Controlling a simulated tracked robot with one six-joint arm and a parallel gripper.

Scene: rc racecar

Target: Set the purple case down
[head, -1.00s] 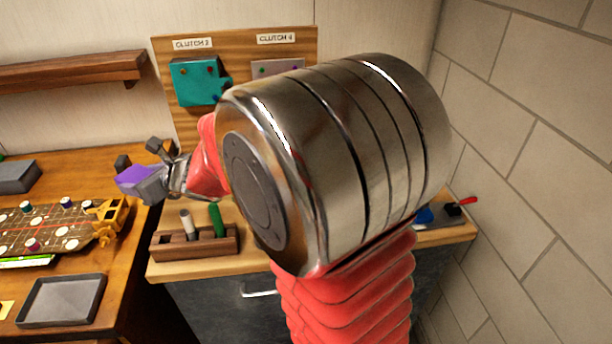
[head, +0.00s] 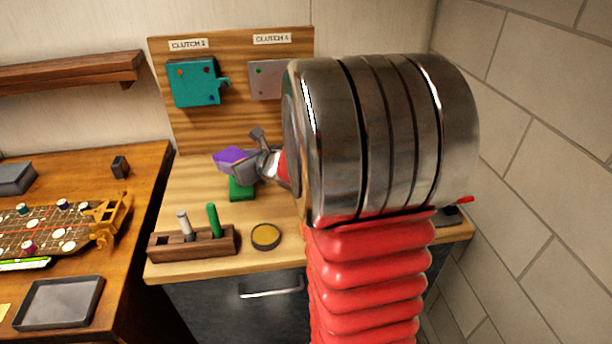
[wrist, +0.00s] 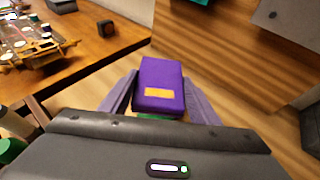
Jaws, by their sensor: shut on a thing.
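The purple case (head: 233,159) is held in my gripper (head: 248,160), above the light wooden bench top at the right. In the wrist view the purple case (wrist: 161,85) sits between the two grey fingers, with an orange label on its near face. A green block (head: 241,188) is below the case on the bench top; in the wrist view only a sliver of green shows under the case. I cannot tell whether the case touches the green block.
A rack (head: 193,243) with upright tools and a round yellow-topped tin (head: 265,236) stand at the bench front. A backboard (head: 235,125) with a teal plate (head: 197,82) rises behind. The left table (head: 130,210) holds a board and a grey tray (head: 60,302).

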